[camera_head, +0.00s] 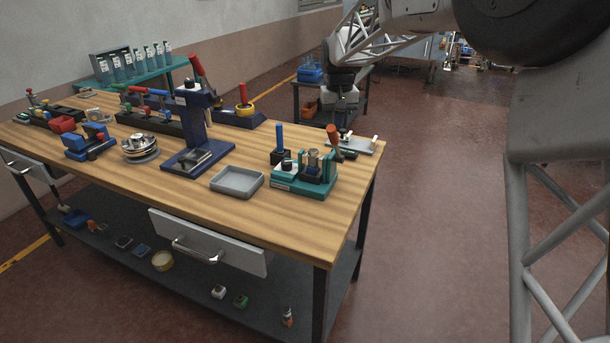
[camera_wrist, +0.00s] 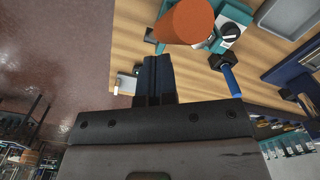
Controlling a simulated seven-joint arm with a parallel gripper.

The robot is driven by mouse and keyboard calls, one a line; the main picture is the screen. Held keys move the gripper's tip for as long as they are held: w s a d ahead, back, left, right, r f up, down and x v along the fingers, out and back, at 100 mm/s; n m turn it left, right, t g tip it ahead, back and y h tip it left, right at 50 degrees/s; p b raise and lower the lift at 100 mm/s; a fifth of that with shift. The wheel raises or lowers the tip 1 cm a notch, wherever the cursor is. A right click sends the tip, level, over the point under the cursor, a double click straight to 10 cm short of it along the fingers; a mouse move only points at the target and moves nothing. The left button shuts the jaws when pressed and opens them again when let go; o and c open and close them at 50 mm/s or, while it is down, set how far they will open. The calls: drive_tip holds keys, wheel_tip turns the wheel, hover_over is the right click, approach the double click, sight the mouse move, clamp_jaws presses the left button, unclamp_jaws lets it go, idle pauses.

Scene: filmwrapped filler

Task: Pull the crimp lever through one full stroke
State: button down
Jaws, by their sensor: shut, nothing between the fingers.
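The teal bench fixture (camera_head: 300,188), which I take for the crimper, sits near the right end of the wooden bench. A lever with an orange grip (camera_head: 333,133) rises at its right side. In the wrist view the orange grip (camera_wrist: 185,22) is large and close, partly covering the teal fixture (camera_wrist: 238,14). My gripper (camera_wrist: 158,58) is shut and empty, its dark fingers beside the orange grip with a visible gap in the picture. I cannot tell their distance in depth. In the head view my wrist is above and behind the lever; the fingertips are hard to make out.
A blue upright handle (camera_head: 279,137) stands left of the orange lever. A grey tray (camera_head: 237,181) and a blue press (camera_head: 195,130) are further left. A small grey plate fixture (camera_head: 362,145) lies at the bench's right edge. The floor right of the bench is clear.

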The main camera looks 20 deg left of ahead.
sight(334, 130)
drive_tip(key=shift+s+f, duration=0.2)
drive_tip(key=shift+s, duration=0.4)
drive_tip(key=shift+s+f, duration=0.1)
drive_tip(key=shift+s, duration=0.05)
drive_tip(key=shift+s+f, duration=0.4)
drive_tip(key=shift+s, duration=0.35)
drive_tip(key=shift+s+f, duration=0.1)
drive_tip(key=shift+s, duration=0.05)
